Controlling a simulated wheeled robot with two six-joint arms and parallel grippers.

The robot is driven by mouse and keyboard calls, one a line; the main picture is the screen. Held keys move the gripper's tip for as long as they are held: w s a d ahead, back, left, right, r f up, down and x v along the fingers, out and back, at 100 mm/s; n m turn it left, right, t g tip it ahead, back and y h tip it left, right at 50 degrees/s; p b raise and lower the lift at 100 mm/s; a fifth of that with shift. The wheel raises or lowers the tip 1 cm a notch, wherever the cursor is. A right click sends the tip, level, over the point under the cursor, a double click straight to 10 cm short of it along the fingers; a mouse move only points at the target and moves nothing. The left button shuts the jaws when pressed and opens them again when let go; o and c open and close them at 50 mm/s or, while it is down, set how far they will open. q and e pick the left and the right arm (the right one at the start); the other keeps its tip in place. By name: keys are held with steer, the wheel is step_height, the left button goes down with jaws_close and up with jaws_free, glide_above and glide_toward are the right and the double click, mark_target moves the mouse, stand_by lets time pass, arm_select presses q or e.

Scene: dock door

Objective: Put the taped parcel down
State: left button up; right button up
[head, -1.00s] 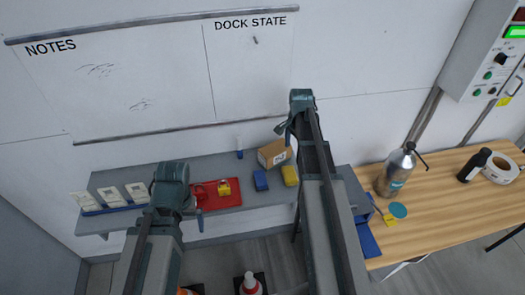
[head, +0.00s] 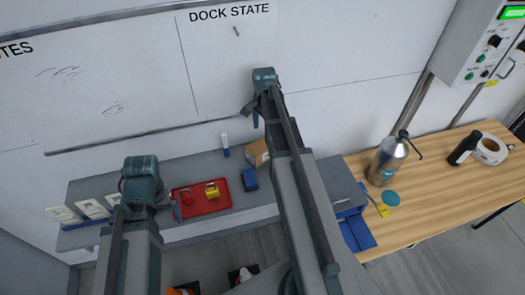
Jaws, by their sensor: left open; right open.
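The parcel, a brown cardboard box (head: 257,152), sits on the grey wall shelf (head: 238,205), and its right part is hidden behind my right arm. No tape on it can be made out. My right gripper (head: 251,114) is open and empty, and appears above the box in the picture, in front of the whiteboard's lower edge. My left gripper (head: 147,212) is open at the left, beside the red tray in the picture. Its fingers are partly hidden by its own wrist.
A red tray (head: 214,207) holds a yellow item (head: 211,190). A blue block (head: 249,179) and a white-and-blue upright item (head: 225,145) stand near the box. White cards (head: 92,208) are at left.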

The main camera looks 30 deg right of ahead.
mark_target(264, 144)
step_height(264, 144, down, 8)
steer(key=b, duration=0.8)
steer(key=shift+f, duration=0.25)
step_height(264, 144, down, 5)
steer(key=b, duration=0.5)
steer(key=shift+w+f, duration=0.15)
steer(key=c, duration=1.6)
